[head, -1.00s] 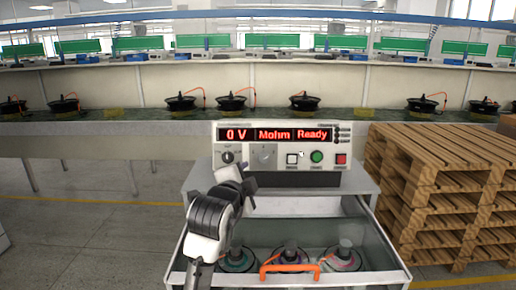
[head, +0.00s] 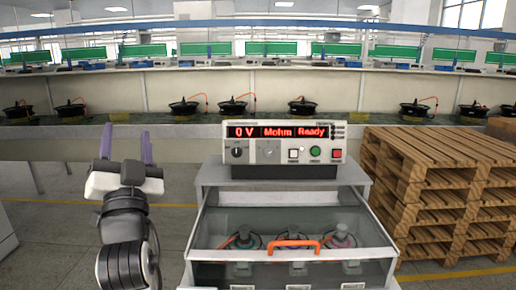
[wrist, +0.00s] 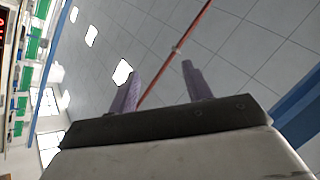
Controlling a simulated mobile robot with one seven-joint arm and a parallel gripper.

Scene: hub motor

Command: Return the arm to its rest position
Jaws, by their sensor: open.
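My gripper (head: 126,146) is at the left of the head view, pointing up, with its two purple fingers apart and nothing between them. It stands to the left of the tester and its cabinet, clear of both. In the wrist view my gripper (wrist: 160,85) is open and empty against the ceiling. My arm shows below it in the head view, and its lower part is cut off by the frame.
The tester (head: 283,148) reads "0 V Mohm Ready" on top of the grey cabinet (head: 208,172). Wooden pallets (head: 440,190) are stacked at right. A conveyor (head: 150,130) with black motors runs behind.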

